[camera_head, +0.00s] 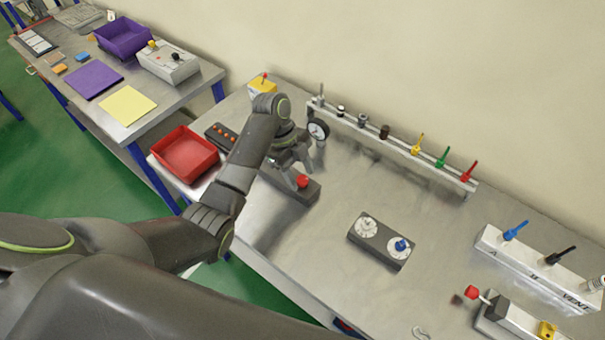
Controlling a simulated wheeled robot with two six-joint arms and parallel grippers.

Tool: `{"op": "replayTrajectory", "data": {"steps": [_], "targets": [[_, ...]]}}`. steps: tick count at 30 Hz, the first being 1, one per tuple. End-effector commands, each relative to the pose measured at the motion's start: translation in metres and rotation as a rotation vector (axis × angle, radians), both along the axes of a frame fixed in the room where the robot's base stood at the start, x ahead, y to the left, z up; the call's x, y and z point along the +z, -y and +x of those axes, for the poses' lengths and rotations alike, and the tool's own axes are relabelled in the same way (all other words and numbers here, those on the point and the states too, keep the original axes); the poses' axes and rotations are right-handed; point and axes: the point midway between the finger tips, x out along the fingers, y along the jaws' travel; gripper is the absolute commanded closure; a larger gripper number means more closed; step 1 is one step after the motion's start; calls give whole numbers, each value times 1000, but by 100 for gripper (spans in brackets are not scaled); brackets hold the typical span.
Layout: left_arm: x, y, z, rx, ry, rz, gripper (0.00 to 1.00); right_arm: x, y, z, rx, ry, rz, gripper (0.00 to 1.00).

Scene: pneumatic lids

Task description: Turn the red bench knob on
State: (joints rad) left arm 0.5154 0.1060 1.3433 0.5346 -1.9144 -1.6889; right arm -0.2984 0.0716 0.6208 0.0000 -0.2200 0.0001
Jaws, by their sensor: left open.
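A red knob (303,181) sits on a low dark box (309,193) on the metal bench. My left gripper (298,172) points down over this box, right at the knob, with its fingers apart. I cannot tell whether the fingers touch the knob. The gripper and wrist hide part of the box. My right gripper is not in view.
A rail (395,146) with coloured levers and a gauge (318,130) stands behind. A two-dial box (381,241) lies to the right, with a valve block (534,267) beyond. A red tray (185,154) is at left. Bench between rail and dials is clear.

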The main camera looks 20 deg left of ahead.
Motion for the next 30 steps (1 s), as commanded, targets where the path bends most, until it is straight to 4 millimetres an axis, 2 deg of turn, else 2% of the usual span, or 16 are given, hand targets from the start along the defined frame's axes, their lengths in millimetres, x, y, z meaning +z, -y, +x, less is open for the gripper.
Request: {"op": "replayTrajectory", "data": {"steps": [5,6,16,23,30], "targets": [[0,0,0,0,0,0,51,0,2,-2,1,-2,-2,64],[0,0,0,0,0,0,53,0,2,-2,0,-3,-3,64],[0,0,0,1,-1,0,95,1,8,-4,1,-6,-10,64],[1,0,-1,19,-1,-1,95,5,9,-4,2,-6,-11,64],[4,0,-3,126,-3,-1,95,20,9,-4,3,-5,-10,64]]}}
